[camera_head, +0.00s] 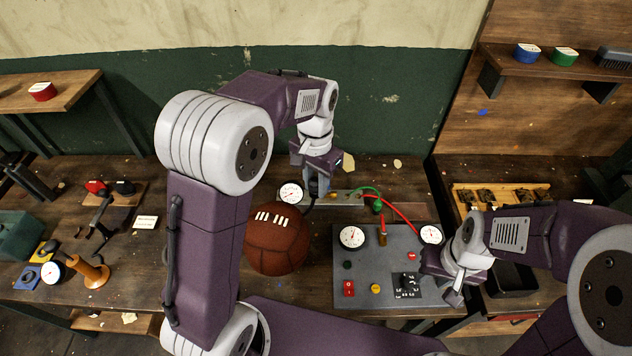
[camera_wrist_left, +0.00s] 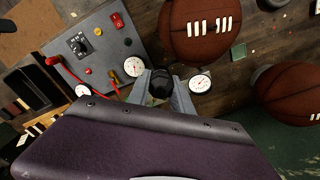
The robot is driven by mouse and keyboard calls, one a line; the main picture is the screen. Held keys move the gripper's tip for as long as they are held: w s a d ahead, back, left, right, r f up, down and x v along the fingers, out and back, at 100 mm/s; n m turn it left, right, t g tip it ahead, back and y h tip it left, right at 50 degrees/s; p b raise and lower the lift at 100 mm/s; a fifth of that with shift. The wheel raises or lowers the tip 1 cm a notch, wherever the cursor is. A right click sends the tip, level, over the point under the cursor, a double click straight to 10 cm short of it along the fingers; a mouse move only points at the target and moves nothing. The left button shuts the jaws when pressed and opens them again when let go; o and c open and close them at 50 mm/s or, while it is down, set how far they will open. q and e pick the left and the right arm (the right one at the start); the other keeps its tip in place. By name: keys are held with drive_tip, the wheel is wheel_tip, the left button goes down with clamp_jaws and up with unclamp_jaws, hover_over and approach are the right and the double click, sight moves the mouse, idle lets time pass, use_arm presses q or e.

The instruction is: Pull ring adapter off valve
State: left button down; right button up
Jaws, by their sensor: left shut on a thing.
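My left gripper (camera_head: 318,190) is low over the back of the bench, just right of a loose white gauge (camera_head: 290,193). In the left wrist view its fingers (camera_wrist_left: 161,88) are shut on a black, rounded part (camera_wrist_left: 160,82), with the gauge beside it. I cannot tell whether this part is the ring adapter, and the valve is not clearly seen. A brown leather ball (camera_head: 277,243) with white laces sits in front of the gauge. My right gripper (camera_head: 453,297) hangs over the right edge of the grey control panel (camera_head: 345,290); its jaw gap is unclear.
The panel carries two gauges, buttons and a red hose (camera_head: 402,216); a green looped hose (camera_head: 368,192) lies behind it. A second ball (camera_wrist_left: 290,92) shows in the left wrist view. A black tray (camera_head: 512,281) is at right. An orange stand (camera_head: 92,270) is at left.

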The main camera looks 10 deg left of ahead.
use_arm(q)
drive_tip(key=shift+f+b, duration=0.6)
drive_tip(key=shift+f, duration=0.55)
